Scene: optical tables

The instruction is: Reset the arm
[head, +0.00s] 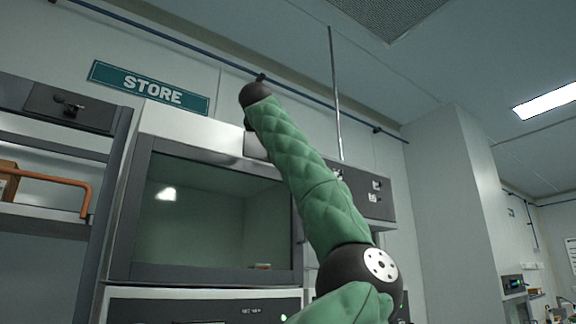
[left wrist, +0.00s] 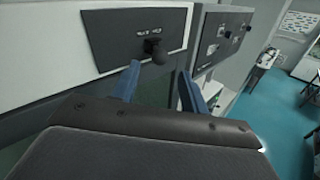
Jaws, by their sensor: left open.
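One of my green padded arms (head: 305,170) rises from the bottom right of the head view and slants up to the left. It ends in a dark joint in front of the top of a fume-hood-like cabinet. No gripper fingers show in the head view. In the left wrist view my left gripper (left wrist: 158,88) is open, its two blue fingers apart. Nothing is seen held between the fingers. My right gripper is not in view.
The cabinet has a glass front (head: 205,220) and a control panel (head: 375,198) at right. A STORE sign (head: 150,87) is on the wall. Blue floor (left wrist: 268,115) is open at right in the wrist view.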

